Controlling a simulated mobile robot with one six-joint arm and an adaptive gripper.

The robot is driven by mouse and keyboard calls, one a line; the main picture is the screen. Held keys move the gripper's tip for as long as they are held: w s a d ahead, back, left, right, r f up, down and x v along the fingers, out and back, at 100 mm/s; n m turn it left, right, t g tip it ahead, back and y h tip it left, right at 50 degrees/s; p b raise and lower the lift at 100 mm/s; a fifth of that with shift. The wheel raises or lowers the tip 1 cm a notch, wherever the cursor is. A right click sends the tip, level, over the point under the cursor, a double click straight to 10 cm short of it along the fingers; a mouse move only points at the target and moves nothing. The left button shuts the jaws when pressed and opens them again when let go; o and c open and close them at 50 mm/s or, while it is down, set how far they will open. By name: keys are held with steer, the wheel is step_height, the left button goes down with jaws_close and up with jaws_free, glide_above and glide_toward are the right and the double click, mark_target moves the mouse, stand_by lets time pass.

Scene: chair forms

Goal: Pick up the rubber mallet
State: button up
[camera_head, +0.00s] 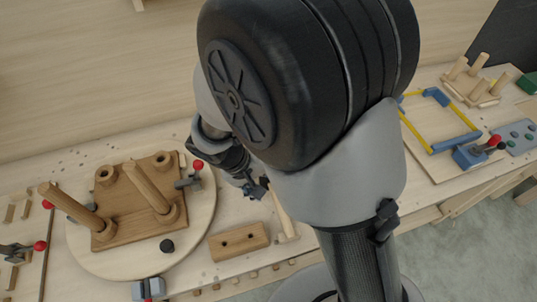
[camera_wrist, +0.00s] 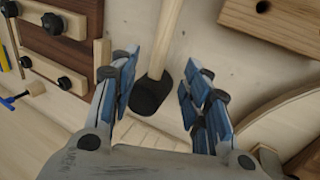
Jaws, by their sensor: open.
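The rubber mallet shows in the wrist view, with a black head (camera_wrist: 152,95) and a pale wooden handle (camera_wrist: 166,38) running up and away from it. It lies on the light wooden bench. My gripper (camera_wrist: 160,66) is open, its blue fingers on either side of the mallet near where head and handle meet, with gaps on both sides. Whether the fingertips are level with the mallet I cannot tell. In the head view my gripper (camera_head: 258,188) is just above the bench beside the handle (camera_head: 283,216); the mallet's head is hidden there.
A wooden block with two holes (camera_head: 238,241) lies left of the handle in the head view. A round board (camera_head: 93,262) with pegs and red-knobbed clamps stands further left. In the wrist view, a dark brown board (camera_wrist: 55,42) with black knobs is close on the left.

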mark_target(274, 194)
steer(key=b+x, duration=0.2)
steer(key=x, duration=0.7)
steer(key=shift+w+b, duration=0.1)
steer(key=shift+b, duration=0.3)
steer(key=shift+r, duration=0.1)
steer(key=shift+a, duration=0.1)
steer(key=shift+c, duration=0.3)
jaws_close()
